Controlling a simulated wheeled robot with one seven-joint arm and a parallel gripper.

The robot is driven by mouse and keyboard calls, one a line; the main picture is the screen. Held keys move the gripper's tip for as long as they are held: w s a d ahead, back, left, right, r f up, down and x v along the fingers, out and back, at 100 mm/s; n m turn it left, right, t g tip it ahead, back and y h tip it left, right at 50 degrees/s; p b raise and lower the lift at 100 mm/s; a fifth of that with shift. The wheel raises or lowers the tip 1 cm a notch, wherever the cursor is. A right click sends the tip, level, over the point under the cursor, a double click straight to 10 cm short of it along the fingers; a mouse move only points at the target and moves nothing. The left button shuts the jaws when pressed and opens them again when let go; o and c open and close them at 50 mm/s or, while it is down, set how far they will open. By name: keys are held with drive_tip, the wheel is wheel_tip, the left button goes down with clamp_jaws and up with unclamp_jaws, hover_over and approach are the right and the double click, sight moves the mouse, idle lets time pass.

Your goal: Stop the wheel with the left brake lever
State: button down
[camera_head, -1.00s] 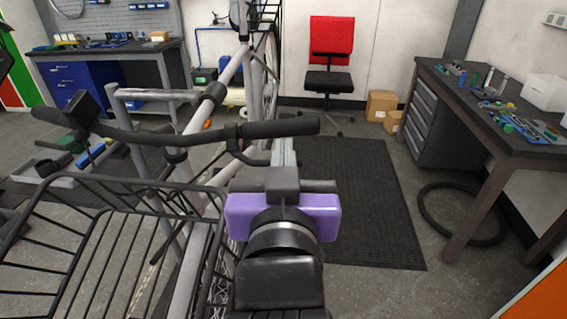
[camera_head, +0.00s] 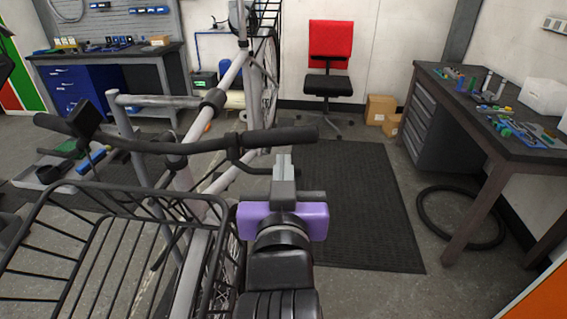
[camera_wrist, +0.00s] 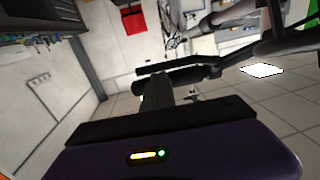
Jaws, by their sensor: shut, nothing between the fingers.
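The cargo bike's dark handlebar (camera_head: 205,143) crosses the middle of the head view, its right-hand grip (camera_head: 280,136) ending near the centre. A thin black brake lever (camera_head: 236,160) curves out below that grip. My gripper (camera_head: 283,160) is shut and empty, with its grey fingers pointing away just below the grip. The fingertips are close to the lever's outer end; I cannot tell whether they touch. In the wrist view the handlebar (camera_wrist: 290,45) comes in from the upper right. A raised spoked wheel (camera_head: 266,85) stands at the far end of the bike.
A black wire basket (camera_head: 100,190) fills the lower left beside my arm. A bench with tools (camera_head: 500,120) stands at the right, with a black tire (camera_head: 462,240) on the floor by it. A dark floor mat (camera_head: 365,210) leaves free room right of my gripper.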

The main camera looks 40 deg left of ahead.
drive_tip(key=s+f+m+h+b, duration=0.1)
drive_tip(key=m+b, duration=0.1)
drive_tip(key=s+f+m+t+h+b, duration=0.1)
drive_tip(key=s+b, duration=0.1)
drive_tip(key=shift+d+f+m, duration=0.15)
drive_tip(key=shift+f+m, duration=0.15)
drive_tip(key=shift+m, duration=0.1)
drive_tip(key=shift+f, duration=0.1)
idle(0.8)
drive_tip(key=shift+t+h, duration=0.3)
drive_tip(key=shift+h, duration=0.1)
drive_tip(key=r+p, duration=0.1)
drive_tip(key=w+r+p, duration=0.1)
drive_tip(key=r, duration=0.1)
drive_tip(key=w+r+p, duration=0.1)
drive_tip(key=r+p, duration=0.1)
drive_tip(key=shift+d, duration=0.15)
drive_tip(key=b+v, duration=0.2)
drive_tip(key=v, duration=0.8)
drive_tip(key=shift+s+a+f, duration=0.25)
drive_tip(key=shift+a+f, duration=0.05)
